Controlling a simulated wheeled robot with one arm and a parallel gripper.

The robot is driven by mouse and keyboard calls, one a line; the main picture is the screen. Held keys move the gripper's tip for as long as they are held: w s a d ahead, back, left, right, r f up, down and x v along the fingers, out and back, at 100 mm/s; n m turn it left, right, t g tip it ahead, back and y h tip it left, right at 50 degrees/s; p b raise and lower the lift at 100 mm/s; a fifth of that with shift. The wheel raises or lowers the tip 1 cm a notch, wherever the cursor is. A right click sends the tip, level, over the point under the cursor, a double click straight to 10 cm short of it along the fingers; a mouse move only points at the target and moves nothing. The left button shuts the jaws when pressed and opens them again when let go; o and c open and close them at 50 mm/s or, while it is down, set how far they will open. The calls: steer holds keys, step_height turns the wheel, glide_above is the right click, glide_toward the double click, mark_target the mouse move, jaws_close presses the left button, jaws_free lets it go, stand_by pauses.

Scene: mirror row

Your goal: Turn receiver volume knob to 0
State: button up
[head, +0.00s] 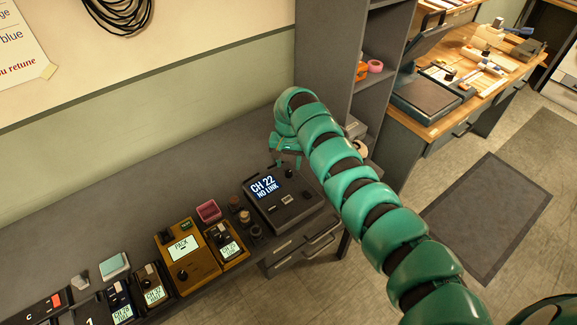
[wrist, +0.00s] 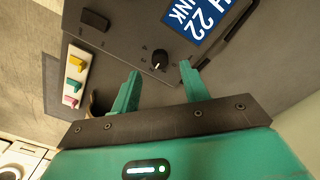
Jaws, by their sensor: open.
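The receiver (head: 284,213) is a dark grey box on the bench. Its lit screen (head: 263,187) reads CH 22 NO LINK. Its small black round knob (head: 290,172) is near the screen, toward the back. In the wrist view the knob (wrist: 160,58) has a white pointer line and small marks around it; the marks are too small to read. My gripper (wrist: 160,68) is open, with one green finger on either side of the knob's line. The fingers look apart from the knob; their height above the panel is unclear. In the head view my gripper (head: 287,158) is over the receiver's back edge.
A mustard unit (head: 187,256) marked PACK and several small radios stand to the left. A grey shelf (head: 325,60) rises behind my arm. A strip with coloured tabs (wrist: 74,79) is beside the receiver.

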mark_target(289, 172)
steer(key=shift+f, duration=2)
steer(key=shift+c, duration=0.5)
jaws_close()
